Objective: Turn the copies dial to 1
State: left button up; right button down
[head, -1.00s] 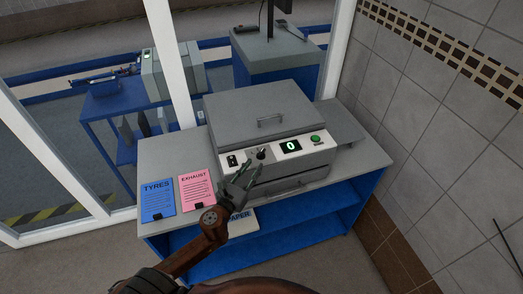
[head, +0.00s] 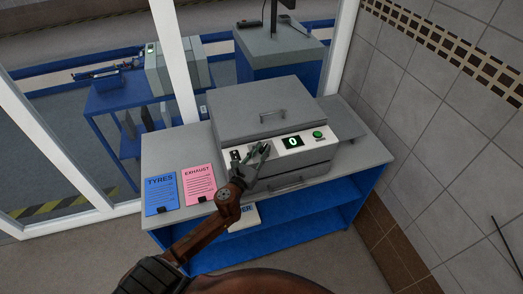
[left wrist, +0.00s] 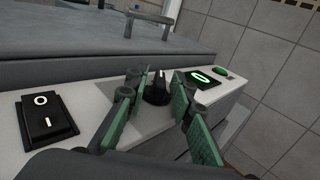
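The copies dial (left wrist: 157,88) is a black knob with a white mark on the copier's light front panel. In the left wrist view it sits between the fingertips of my left gripper (left wrist: 150,95), which is open with its green pads either side of the knob. I cannot tell whether the pads touch it. In the head view my left gripper (head: 256,158) covers most of the dial. The display (head: 292,142) right of the dial reads a green 0; it also shows in the left wrist view (left wrist: 204,78). My right gripper is not in view.
The grey copier (head: 262,108) stands on a blue-framed bench (head: 160,150). A rocker switch (left wrist: 46,115) is left of the dial, and a green button (head: 317,134) is right of the display. Blue (head: 161,194) and pink (head: 199,184) sheets lie to the left. Tiled wall is at right.

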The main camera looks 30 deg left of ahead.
pick_arm(q)
grip_shut()
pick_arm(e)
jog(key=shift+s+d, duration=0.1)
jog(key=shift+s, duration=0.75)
